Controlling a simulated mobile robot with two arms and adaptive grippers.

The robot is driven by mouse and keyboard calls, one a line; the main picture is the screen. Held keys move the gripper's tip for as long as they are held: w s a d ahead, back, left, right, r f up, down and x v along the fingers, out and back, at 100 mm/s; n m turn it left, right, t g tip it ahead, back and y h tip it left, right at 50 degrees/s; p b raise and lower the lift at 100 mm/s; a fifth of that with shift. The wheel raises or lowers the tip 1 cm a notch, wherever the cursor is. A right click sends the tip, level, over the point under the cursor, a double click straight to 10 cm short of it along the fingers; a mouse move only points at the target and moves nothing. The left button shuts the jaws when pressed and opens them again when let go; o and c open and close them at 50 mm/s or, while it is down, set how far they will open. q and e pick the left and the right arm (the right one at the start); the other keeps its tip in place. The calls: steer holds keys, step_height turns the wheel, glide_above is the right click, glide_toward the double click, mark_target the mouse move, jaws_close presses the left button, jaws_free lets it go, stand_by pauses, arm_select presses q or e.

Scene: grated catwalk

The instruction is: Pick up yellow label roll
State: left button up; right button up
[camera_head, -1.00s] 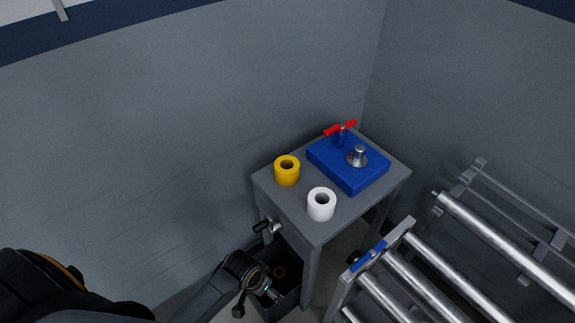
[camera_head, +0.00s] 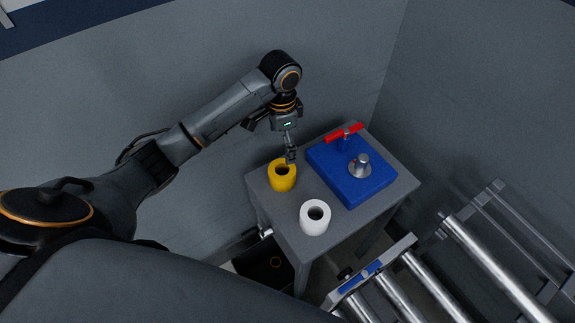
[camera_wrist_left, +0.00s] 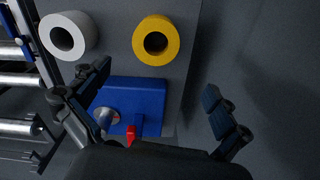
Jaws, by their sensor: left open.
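The yellow label roll (camera_head: 282,176) stands upright on the grey table (camera_head: 287,224), its dark hole facing up. In the left wrist view the yellow label roll (camera_wrist_left: 156,40) lies beyond the fingers, in the upper middle. My left gripper (camera_head: 290,155) is above the roll's back edge, pointing down. In the left wrist view its two fingers (camera_wrist_left: 157,100) are wide apart with nothing held between them. Whether a finger touches the roll cannot be told from the head view. My right gripper is not in view.
A white roll (camera_head: 315,218) stands in front and right of the yellow one. A blue block with a red-handled clamp (camera_head: 350,174) is close on the right. A roller conveyor (camera_head: 404,281) is at lower right, and walls stand behind the table.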

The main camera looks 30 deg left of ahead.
arm_select(q)
glide_toward(281, 174)
steer(key=s+d+r, duration=0.1)
steer(key=s+r, duration=0.1)
steer(key=f, duration=0.3)
steer(key=shift+w, duration=0.3)
steer(key=shift+f, duration=0.5)
steer(key=f, duration=0.1)
steer(key=f+p, duration=0.1)
steer(key=f, duration=0.2)
steer(key=shift+s+f, duration=0.2)
steer(key=shift+s, duration=0.1)
steer(key=shift+f, duration=0.25)
steer(key=c, duration=1.4)
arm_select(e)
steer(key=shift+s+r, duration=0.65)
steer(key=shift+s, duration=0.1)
arm_select(q)
steer(key=shift+o, duration=0.2)
steer(key=shift+r, duration=0.15)
